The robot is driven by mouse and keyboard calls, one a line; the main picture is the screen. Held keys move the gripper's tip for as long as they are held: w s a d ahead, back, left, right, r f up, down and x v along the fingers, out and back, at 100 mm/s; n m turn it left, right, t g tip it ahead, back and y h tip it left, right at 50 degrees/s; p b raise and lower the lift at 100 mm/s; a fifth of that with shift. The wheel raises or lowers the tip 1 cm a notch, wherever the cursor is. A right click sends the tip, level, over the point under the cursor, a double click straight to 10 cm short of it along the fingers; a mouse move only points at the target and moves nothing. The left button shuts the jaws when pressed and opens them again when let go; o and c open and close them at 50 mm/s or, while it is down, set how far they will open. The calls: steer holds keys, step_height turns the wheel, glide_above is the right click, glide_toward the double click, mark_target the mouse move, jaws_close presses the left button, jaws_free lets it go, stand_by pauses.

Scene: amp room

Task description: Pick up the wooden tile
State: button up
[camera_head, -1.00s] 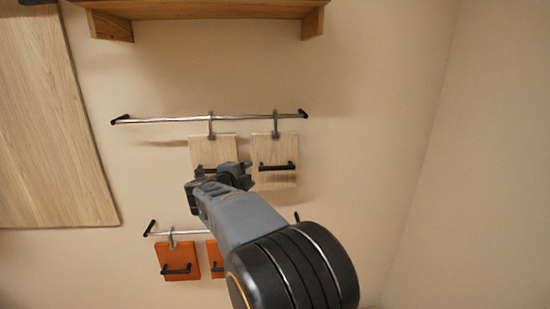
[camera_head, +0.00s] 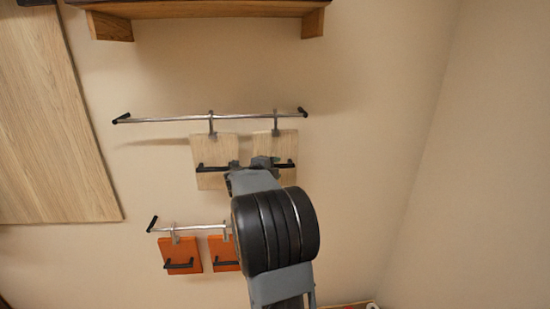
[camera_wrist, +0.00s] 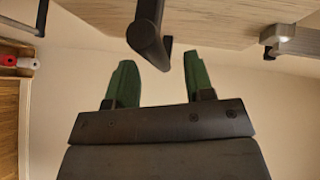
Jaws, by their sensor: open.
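Two light wooden tiles hang from hooks on the upper metal rail: a left tile (camera_head: 212,151) and a right tile (camera_head: 287,148). Each has a black bar handle: the left one (camera_head: 210,168) and the right one (camera_head: 290,164). My gripper (camera_head: 254,163) is in front of them in the head view, overlapping the right tile's left part. In the wrist view my green fingers (camera_wrist: 158,82) are apart with nothing between their tips. A black handle (camera_wrist: 148,38) is just beyond the gap, below a pale wooden surface (camera_wrist: 215,18). I cannot tell which tile it belongs to.
Orange tiles (camera_head: 181,250) hang on a lower rail (camera_head: 198,228), partly behind my arm. A wooden shelf (camera_head: 205,9) is above and a large wooden panel (camera_head: 55,130) is at left. The wall at right is bare. A metal hook (camera_wrist: 292,40) shows in the wrist view.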

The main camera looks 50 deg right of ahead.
steer(key=shift+x, duration=1.4)
jaws_close()
steer(key=shift+r, duration=0.1)
